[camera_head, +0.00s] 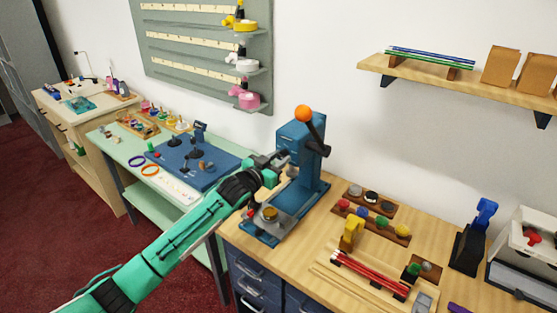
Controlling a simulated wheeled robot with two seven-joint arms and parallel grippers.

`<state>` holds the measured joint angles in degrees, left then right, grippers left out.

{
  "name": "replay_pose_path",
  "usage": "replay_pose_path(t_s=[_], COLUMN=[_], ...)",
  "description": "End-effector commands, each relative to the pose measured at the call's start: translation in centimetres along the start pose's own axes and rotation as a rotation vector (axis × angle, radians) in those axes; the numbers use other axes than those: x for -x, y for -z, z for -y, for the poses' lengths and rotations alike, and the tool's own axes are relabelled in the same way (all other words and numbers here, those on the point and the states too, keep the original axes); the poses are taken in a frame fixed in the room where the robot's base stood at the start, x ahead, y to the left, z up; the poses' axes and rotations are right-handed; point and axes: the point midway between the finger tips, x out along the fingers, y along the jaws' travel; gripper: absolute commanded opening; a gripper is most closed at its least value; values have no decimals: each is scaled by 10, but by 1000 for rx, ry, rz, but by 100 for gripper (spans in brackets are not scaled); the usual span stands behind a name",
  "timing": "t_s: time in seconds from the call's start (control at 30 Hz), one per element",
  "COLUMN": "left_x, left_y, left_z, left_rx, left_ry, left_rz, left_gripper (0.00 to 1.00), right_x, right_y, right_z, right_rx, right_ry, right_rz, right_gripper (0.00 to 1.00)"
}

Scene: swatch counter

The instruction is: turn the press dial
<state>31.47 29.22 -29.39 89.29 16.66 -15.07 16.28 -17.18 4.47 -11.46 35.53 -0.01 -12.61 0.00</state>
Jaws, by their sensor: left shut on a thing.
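The blue press (312,160) stands at the left end of the wooden counter, with an orange ball (303,113) on its lever. A round brass-coloured piece (269,213) sits on its base. My left arm reaches in from the lower left. My left gripper (280,158) is at the left face of the press's upper body, shut on what appears to be the press dial. The dial is mostly hidden by the fingers, so how far it is turned cannot be told. My right gripper is not in view.
Right of the press, the wooden counter (300,257) holds trays of coloured knobs (375,220), a rack with red rods (370,273) and a black-and-blue device (472,240). A green table (116,150) with a blue board (215,174) stands left. A shelf (470,84) hangs above.

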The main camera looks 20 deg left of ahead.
Motion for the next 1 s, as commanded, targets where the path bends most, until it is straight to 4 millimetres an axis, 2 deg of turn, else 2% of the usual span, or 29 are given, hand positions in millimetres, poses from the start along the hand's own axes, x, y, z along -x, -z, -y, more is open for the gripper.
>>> replay_pose_path(t_s=[0.2,0.5,1.0], left_x=[0,0,0], left_y=[-3,-3,-3], left_z=[0,0,0], left_rx=[-184,-359,-436], left_ry=[-1,-1,-2], left_rz=[6,6,5], left_gripper=[4,4,4], right_x=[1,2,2], right_y=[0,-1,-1], right_z=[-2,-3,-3], right_rx=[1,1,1], right_ry=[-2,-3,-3], right_rz=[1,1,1], right_gripper=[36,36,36])
